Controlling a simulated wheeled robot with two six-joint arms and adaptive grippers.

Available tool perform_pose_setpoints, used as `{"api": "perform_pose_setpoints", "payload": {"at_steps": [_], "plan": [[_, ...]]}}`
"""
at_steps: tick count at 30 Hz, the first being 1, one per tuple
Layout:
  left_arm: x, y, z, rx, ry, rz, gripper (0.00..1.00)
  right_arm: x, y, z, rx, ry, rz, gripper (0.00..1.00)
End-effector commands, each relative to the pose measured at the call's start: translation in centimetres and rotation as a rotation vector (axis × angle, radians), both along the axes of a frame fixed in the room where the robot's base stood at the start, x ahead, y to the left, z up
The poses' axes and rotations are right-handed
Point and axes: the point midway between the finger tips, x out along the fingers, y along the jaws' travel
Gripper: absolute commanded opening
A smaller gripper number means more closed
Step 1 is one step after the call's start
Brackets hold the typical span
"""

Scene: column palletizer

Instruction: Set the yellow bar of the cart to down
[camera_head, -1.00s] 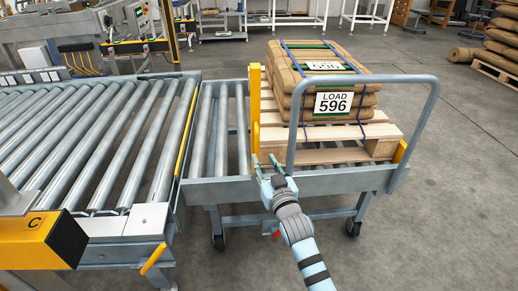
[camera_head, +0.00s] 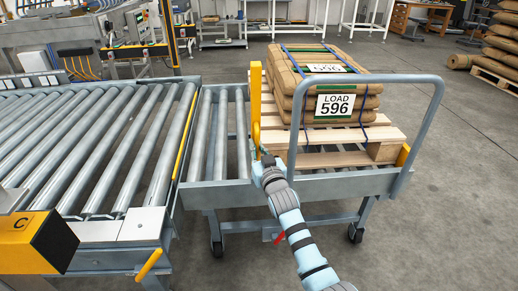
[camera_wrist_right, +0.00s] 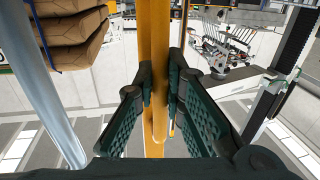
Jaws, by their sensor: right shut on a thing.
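The cart (camera_head: 300,182) stands against the end of the roller conveyor and carries a wooden pallet with strapped brown sacks. Its yellow bar (camera_head: 255,95) stands upright at the cart's left side, between the bare rollers and the pallet. My right gripper (camera_head: 258,153) is at the lower part of this bar. In the right wrist view the yellow bar (camera_wrist_right: 159,50) runs between the two dark green fingers (camera_wrist_right: 160,88), which are shut on it from both sides. My left gripper is not in view.
The grey tube handle (camera_head: 363,79) of the cart rises just right of my right gripper. The roller conveyor (camera_head: 110,145) fills the left. The load of sacks (camera_head: 340,103) is labelled 596.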

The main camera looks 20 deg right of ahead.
Motion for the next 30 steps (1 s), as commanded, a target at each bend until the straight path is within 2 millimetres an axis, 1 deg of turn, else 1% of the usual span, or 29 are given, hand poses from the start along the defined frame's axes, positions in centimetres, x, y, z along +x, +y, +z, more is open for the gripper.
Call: {"api": "perform_pose_setpoints", "payload": {"at_steps": [5,8,11,13,14,15,16,17,19,21,23,26,30], "plan": [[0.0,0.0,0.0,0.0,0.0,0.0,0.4,0.0,0.0,0.0,-0.001,0.001,0.0,0.0],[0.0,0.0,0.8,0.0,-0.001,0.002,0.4,0.3,-0.1,0.3,0.002,0.017,0.0,0.0],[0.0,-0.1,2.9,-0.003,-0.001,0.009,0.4,1.1,-0.3,1.2,0.014,0.063,0.0,0.0],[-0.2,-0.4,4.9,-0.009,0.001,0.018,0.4,2.1,-0.5,1.9,0.029,0.122,0.0,0.0],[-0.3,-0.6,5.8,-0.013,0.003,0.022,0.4,2.7,-0.6,2.3,0.038,0.153,0.0,0.0],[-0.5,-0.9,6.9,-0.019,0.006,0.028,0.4,3.8,-0.9,2.7,0.052,0.209,-0.001,0.0],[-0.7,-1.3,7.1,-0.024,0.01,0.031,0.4,4.6,-1.2,2.7,0.063,0.251,-0.001,0.0],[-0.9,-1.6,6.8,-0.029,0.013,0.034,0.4,5.3,-1.4,2.5,0.072,0.289,-0.002,0.0],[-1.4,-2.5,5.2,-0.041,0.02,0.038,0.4,6.8,-1.7,1.7,0.092,0.367,-0.002,0.0],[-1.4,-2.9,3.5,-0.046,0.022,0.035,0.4,7.6,-2.0,1.1,0.106,0.419,-0.002,0.0],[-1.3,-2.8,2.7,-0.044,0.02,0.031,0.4,8.1,-2.1,1.0,0.113,0.45,-0.001,0.0],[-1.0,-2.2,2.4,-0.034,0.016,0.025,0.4,8.4,-2.2,1.2,0.121,0.479,0.0,0.0],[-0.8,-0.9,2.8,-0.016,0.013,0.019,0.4,8.3,-2.1,1.3,0.121,0.486,0.001,0.0]]}}
